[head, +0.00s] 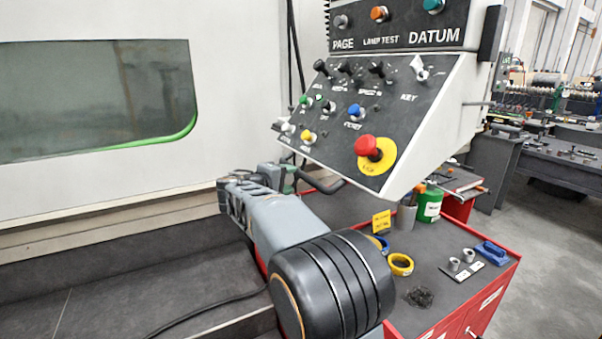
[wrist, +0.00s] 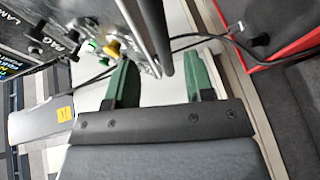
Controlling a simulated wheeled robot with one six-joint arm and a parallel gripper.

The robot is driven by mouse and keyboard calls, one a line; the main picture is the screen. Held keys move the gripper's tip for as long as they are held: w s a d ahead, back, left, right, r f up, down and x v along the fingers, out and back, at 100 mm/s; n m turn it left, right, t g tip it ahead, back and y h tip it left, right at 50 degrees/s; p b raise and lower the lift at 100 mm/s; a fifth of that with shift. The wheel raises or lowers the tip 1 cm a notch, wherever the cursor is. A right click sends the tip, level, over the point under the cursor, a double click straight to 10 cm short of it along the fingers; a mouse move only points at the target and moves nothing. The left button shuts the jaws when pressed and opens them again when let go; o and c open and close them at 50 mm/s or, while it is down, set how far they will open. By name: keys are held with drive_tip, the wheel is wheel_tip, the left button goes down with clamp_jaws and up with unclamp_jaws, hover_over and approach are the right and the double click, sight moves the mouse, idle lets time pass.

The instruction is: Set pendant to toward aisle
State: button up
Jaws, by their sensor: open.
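The pendant (head: 425,110) is a grey control box with a sloped dark panel, at the upper middle right in the head view. Its panel carries several knobs and a red stop button (head: 368,146). A dark curved handle (head: 322,186) shows below its lower left edge. My gripper (head: 290,177) is just left of this handle, partly hidden by my arm. In the wrist view its two green fingers (wrist: 160,75) are apart with nothing clearly held between them. A dark bar (wrist: 152,30) lies beyond the fingertips, and the pendant's buttons (wrist: 100,45) are at upper left. Contact cannot be told.
A red cabinet (head: 497,283) with a dark top stands below the pendant, holding yellow tape (head: 400,265), a green can (head: 430,205) and small parts. A white machine with a window (head: 95,100) fills the left. The aisle floor (head: 555,235) at right is clear.

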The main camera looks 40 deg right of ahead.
sight(299, 175)
drive_tip(key=p+x, duration=0.1)
drive_tip(key=x, duration=0.6)
drive_tip(key=shift+w+d, duration=0.1)
clamp_jaws()
idle(0.4)
